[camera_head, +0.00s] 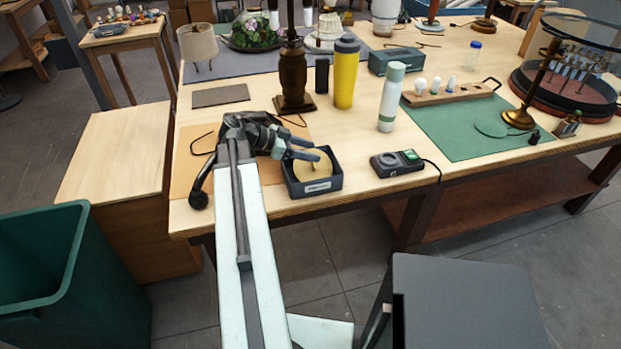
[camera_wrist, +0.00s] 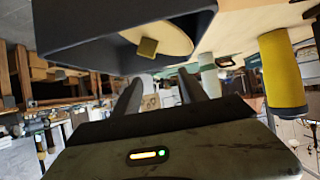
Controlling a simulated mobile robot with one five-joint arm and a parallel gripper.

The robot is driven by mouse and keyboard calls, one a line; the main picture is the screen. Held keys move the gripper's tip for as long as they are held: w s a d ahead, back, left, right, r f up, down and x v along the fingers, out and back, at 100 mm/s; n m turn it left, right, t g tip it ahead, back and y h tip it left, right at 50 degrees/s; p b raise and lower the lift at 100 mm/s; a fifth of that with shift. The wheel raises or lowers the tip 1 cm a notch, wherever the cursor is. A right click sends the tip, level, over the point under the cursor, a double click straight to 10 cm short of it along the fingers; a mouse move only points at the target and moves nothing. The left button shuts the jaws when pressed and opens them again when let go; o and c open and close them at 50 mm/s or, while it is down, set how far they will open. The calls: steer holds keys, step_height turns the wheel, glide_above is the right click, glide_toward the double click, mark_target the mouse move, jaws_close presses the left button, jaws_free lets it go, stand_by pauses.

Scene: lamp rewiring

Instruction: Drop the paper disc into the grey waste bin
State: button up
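The pale tan paper disc (camera_head: 308,172) lies in a small dark open box (camera_head: 318,187) with a white label, near the table's front edge. A small yellowish tab stands up from the disc; the disc (camera_wrist: 165,38) and tab also show in the wrist view, beyond my fingers. My gripper (camera_head: 313,149) is above the box's back left part. In the wrist view my gripper (camera_wrist: 160,80) has its two fingers apart, with nothing between them. I cannot make out a grey waste bin; a large green bin (camera_head: 75,245) stands on the floor at the left.
A black device (camera_head: 397,163) with a green screen sits right of the box. Behind are a yellow cylinder (camera_head: 346,72), a white-green bottle (camera_head: 391,97) and a brown lamp column (camera_head: 293,75). A wooden cabinet (camera_head: 115,155) stands between the green bin and the table.

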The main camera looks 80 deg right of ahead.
steer(key=p+v, duration=0.3)
steer(key=v, duration=0.5)
steer(key=shift+p, duration=0.4)
steer(key=shift+f, duration=0.1)
